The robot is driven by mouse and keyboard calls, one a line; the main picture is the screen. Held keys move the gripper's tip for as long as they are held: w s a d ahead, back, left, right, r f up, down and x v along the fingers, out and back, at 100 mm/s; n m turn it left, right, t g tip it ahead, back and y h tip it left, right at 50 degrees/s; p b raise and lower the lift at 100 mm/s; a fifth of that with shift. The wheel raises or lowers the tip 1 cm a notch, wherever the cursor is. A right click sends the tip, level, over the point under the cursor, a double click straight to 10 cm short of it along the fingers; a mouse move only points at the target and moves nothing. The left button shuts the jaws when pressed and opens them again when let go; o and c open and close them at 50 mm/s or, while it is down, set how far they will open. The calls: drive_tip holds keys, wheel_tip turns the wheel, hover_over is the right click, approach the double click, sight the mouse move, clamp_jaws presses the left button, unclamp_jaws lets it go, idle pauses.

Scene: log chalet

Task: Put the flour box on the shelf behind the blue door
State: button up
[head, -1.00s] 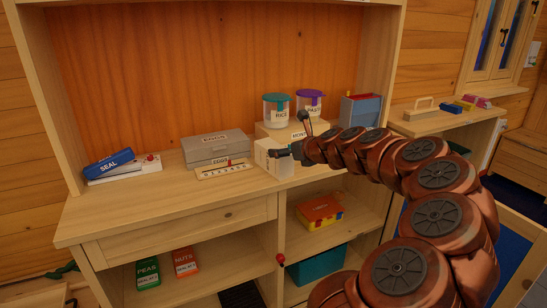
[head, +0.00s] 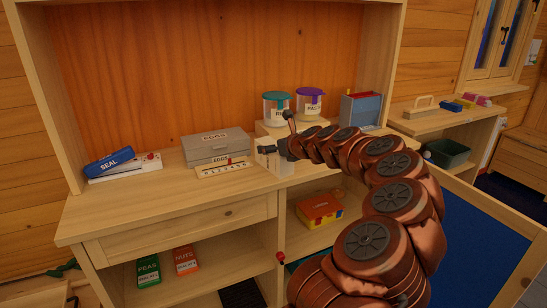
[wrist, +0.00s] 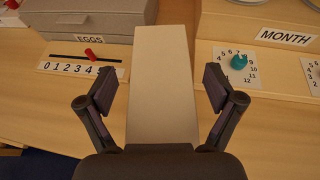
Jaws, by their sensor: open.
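A plain pale box (head: 271,162), likely the flour box though no label shows, stands on the counter. In the wrist view the box (wrist: 162,60) rises between the two fingers. My gripper (head: 279,138) is open around it, with gaps on both sides in the wrist view (wrist: 160,90). The blue door (head: 468,215), a blue panel in a wooden frame, stands swung open at the lower right. The shelf (head: 309,246) in the cabinet's right bay holds a red and yellow box (head: 320,210). My arm hides part of that bay.
A grey eggs box (head: 216,146) and a number strip (head: 222,169) lie left of the pale box. Rice (head: 277,109) and pasta (head: 310,104) jars stand behind it on a month block (wrist: 283,35). Peas (head: 148,271) and nuts (head: 186,260) packets are in the left bay.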

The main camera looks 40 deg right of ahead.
drive_tip(key=shift+w, duration=0.15)
clamp_jaws()
idle(0.9)
drive_tip(key=shift+d+r, duration=0.1)
drive_tip(key=shift+r, duration=1.55)
drive_tip(key=shift+s+a+r, duration=0.1)
drive_tip(key=shift+s+a, duration=0.1)
drive_tip(key=shift+s, duration=0.3)
drive_tip(key=shift+s+a+r, duration=0.1)
drive_tip(key=shift+s+a, duration=0.05)
drive_tip(key=shift+s, duration=0.35)
drive_tip(key=s+a, duration=0.2)
drive_tip(key=s, duration=0.4)
drive_tip(key=s+a+r+b, duration=0.1)
drive_tip(key=s+a, duration=0.1)
drive_tip(key=s, duration=0.5)
drive_tip(key=shift+a, duration=0.25)
